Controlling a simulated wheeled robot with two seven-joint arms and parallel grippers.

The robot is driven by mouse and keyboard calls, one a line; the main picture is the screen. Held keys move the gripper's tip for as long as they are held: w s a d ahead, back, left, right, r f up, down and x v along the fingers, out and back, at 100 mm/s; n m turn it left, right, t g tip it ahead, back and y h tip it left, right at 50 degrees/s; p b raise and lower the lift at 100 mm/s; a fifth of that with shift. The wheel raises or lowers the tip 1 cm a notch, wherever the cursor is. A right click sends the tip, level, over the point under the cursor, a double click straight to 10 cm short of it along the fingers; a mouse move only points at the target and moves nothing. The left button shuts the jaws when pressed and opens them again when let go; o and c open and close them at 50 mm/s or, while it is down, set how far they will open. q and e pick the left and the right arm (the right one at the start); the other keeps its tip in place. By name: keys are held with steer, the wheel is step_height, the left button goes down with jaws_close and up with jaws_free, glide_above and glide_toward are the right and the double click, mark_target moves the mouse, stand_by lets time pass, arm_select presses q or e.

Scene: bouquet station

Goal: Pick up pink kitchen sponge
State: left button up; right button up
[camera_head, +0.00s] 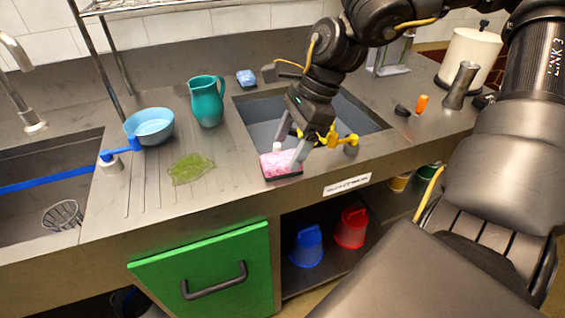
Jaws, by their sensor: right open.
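The pink kitchen sponge (281,164) lies on the metal counter at the front left edge of the right-hand sink basin. It is pink on top with a dark underside. My right gripper (289,156) reaches down from the upper right, and its fingers are open over the sponge, one near its back and one near its right end. I cannot tell whether the fingers touch it. My left gripper does not show.
A green cloth (191,168), teal pitcher (206,101) and blue bowl (150,126) stand left of the sponge. The right sink basin (365,117) is a recess beneath my right arm. The green cabinet door (215,270) is below the counter.

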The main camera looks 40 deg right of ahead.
mark_target(284, 157)
steer(key=x, duration=0.2)
steer(key=shift+f, duration=0.4)
steer(key=shift+w+a+f, duration=0.15)
steer(key=shift+a+f, duration=0.05)
steer(key=shift+f, duration=0.2)
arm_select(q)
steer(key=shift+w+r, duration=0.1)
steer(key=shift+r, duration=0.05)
arm_select(e)
steer(key=shift+c, duration=0.8)
steer(key=c, duration=0.9)
